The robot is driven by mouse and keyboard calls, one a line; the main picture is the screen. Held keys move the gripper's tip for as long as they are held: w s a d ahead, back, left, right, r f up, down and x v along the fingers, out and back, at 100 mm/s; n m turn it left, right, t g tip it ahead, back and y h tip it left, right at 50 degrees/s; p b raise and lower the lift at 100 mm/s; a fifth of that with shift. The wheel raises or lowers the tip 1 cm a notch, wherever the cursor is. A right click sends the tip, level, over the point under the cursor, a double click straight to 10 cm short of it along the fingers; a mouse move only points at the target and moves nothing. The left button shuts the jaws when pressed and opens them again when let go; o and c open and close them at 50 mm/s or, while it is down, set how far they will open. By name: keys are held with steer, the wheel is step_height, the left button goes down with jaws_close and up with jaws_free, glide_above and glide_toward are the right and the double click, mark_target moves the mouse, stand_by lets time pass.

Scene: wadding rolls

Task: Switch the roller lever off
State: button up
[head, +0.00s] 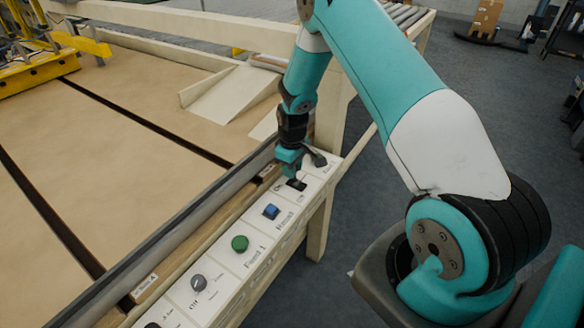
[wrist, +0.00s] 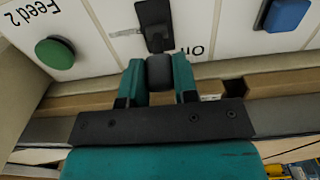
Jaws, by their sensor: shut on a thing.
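The roller lever (wrist: 155,28) is a black lever on a dark base plate on the white control panel (head: 225,262). In the wrist view its blocky dark end sits between my two teal fingertips. My gripper (wrist: 160,76) is shut on that end, with a finger on each side. In the head view my gripper (head: 289,164) reaches down to the far part of the panel, and the lever's dark base (head: 297,184) shows just beside it. A short label next to the lever is partly hidden by my fingers.
A blue button (head: 271,211), a green button (head: 240,243) and a grey knob (head: 198,283) line the panel. Another green button (wrist: 55,53), by the words "Feed 2", is close to my gripper. A rail (head: 160,238) runs alongside.

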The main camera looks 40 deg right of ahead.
steer(key=shift+d, duration=0.1)
steer(key=shift+s+d+t+y+b, duration=0.25)
steer(key=shift+s+t+y+b, duration=0.25)
steer(key=shift+t+b, duration=0.7)
steer(key=t+b, duration=0.1)
steer(key=s+t+b, duration=0.1)
steer(key=b, duration=0.2)
steer(key=shift+s+d+f+t+y, duration=0.25)
steer(key=shift+s+t+y, duration=0.05)
steer(key=shift+t+y, duration=0.1)
steer(key=b, duration=0.1)
steer(key=t+b, duration=0.1)
steer(key=b, duration=0.1)
steer(key=shift+s+d, duration=0.1)
steer(key=shift+s, duration=0.2)
steer(key=shift+s+r+t+y+b, duration=0.1)
steer(key=shift+t+y+b, duration=0.2)
steer(key=shift+t+b, duration=0.15)
steer(key=shift+r, duration=0.1)
steer(key=o, duration=0.9)
steer(key=shift+s, duration=0.1)
